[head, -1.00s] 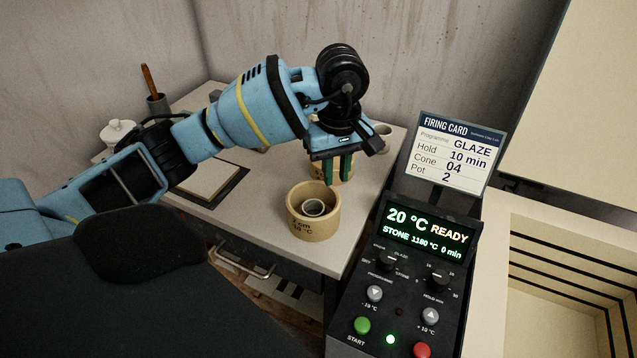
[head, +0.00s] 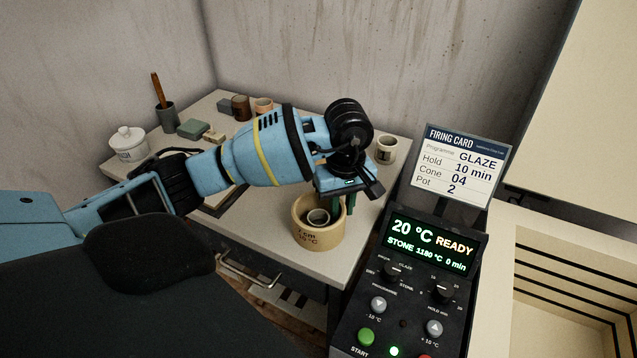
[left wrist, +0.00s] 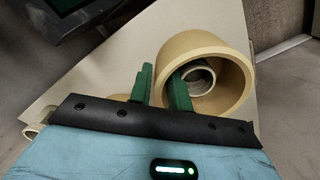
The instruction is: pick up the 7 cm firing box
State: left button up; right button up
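The firing box (head: 318,237) is a round, open tan pot near the table's front right edge; its label seems to read 7 cm. A small grey cup (head: 318,217) sits inside it. My left gripper (head: 345,207) is at the box's back right rim, green fingers pointing down and apart. In the left wrist view, one finger overlaps the opening of the box (left wrist: 236,62) and the other is outside its wall, so the fingers (left wrist: 162,68) seem to straddle the rim. I see no clear contact. My right gripper is not in view.
A pale cup (head: 386,150) stands at the table's back right. A lidded white jar (head: 128,144), a pot with a brush (head: 166,117) and small blocks stand farther left. The kiln control panel (head: 410,290) is close on the right.

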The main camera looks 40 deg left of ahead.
pick_arm(q)
jog(key=shift+f, duration=0.45)
grip_shut()
jog(key=shift+r, duration=0.15)
jog(key=shift+r, duration=1.75)
jog(key=s+d+r+b, duration=0.1)
jog(key=s+d, duration=0.7)
jog(key=s, duration=0.5)
jog(key=shift+s+d, duration=0.2)
jog(key=shift+s, duration=0.1)
